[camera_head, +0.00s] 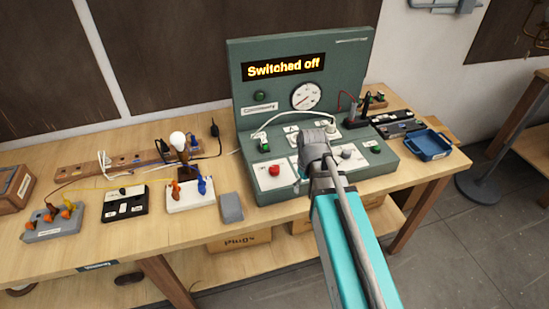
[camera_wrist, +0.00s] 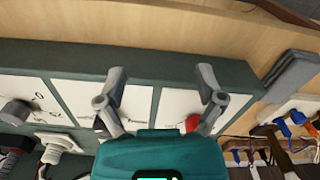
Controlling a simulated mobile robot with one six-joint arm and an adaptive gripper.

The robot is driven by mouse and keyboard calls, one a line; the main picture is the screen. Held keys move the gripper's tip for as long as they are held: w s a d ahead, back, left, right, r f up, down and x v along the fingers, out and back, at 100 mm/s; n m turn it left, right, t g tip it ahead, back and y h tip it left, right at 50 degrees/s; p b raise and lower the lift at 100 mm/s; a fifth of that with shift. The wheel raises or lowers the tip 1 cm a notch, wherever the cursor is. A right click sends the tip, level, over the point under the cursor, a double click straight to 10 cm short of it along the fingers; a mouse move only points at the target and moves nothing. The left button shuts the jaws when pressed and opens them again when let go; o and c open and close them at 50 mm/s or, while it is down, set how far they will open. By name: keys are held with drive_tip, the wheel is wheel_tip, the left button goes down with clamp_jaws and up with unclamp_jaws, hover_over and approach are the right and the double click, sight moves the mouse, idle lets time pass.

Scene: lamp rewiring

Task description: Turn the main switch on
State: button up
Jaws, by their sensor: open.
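The green control console (camera_head: 240,110) stands on the bench, and its display (camera_head: 284,67) reads "Switched off". On its sloped front are a red button (camera_head: 274,170) at the left and a grey rotary knob (camera_head: 347,153) at the right. The knob also shows at the left edge of the wrist view (camera_wrist: 15,111), with a 0 beside it. I cannot tell by label which control is the main switch. My gripper (camera_wrist: 160,85) is open and empty over the middle white panel (camera_wrist: 150,100), its fingers apart. My gripper's body hides part of that panel.
A grey block (camera_head: 231,207) and a white base with orange and blue levers (camera_head: 190,192) lie left of the console. A blue tray (camera_head: 428,145) is at the right.

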sight(274, 167)
drive_tip(key=w+a+r+n+p, duration=0.4)
drive_tip(key=a+r+p, duration=0.1)
drive_tip(key=r+p, duration=0.1)
drive_tip(key=w+a+r+n+p, duration=0.4)
drive_tip(key=a+r+n+p, duration=0.1)
drive_tip(key=r+p, duration=0.1)
drive_tip(key=shift+w+r+n, duration=0.3)
drive_tip(key=shift+w+r, duration=0.05)
drive_tip(key=shift+r, duration=0.55)
drive_tip(key=shift+f, duration=0.2)
wheel_tip(274, 167, down, 14)
drive_tip(key=b, duration=1.3)
drive_tip(key=shift+r, duration=0.25)
drive_tip(key=c, duration=1.1)
drive_tip(key=shift+c, duration=0.2)
